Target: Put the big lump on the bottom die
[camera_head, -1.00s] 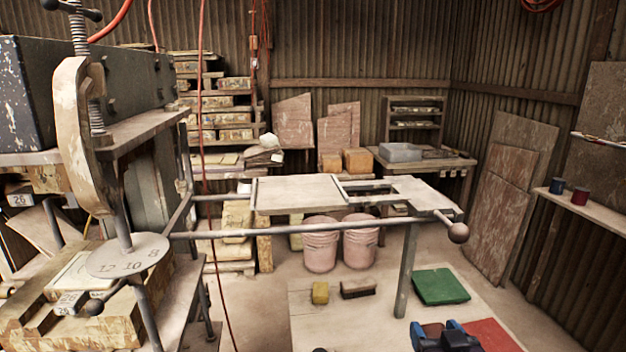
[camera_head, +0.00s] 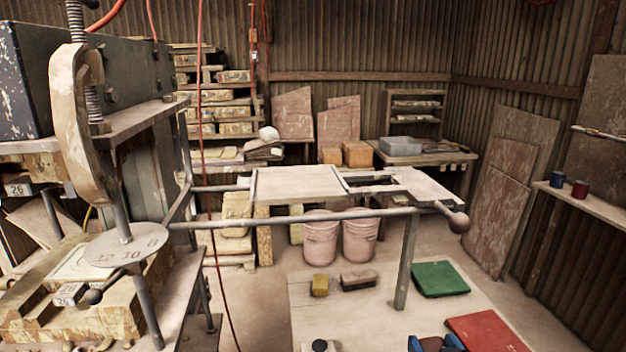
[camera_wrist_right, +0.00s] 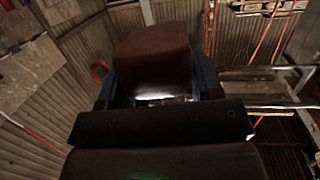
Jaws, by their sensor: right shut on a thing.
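My right gripper (camera_head: 436,344) shows at the bottom edge of the head view, its blue fingers partly cut off. In the right wrist view, the gripper (camera_wrist_right: 155,92) is shut on a brown, block-like lump (camera_wrist_right: 155,55), with a blue finger on each side. Only a little of the lump shows between the fingers in the head view. The press stands at the left, with a screw and a numbered disc (camera_head: 125,246). A pale slab (camera_head: 88,263) lies on worn blocks below the disc; I cannot tell whether it is the bottom die. My left gripper is out of view.
A pale board (camera_head: 298,184) lies on a metal frame with a long bar (camera_head: 310,219) across the middle. The low table (camera_head: 350,309) carries a yellow sponge (camera_head: 320,286), a brush (camera_head: 358,280), a green mat (camera_head: 440,279) and a red mat (camera_head: 486,332). Pink buckets (camera_head: 320,240) stand behind.

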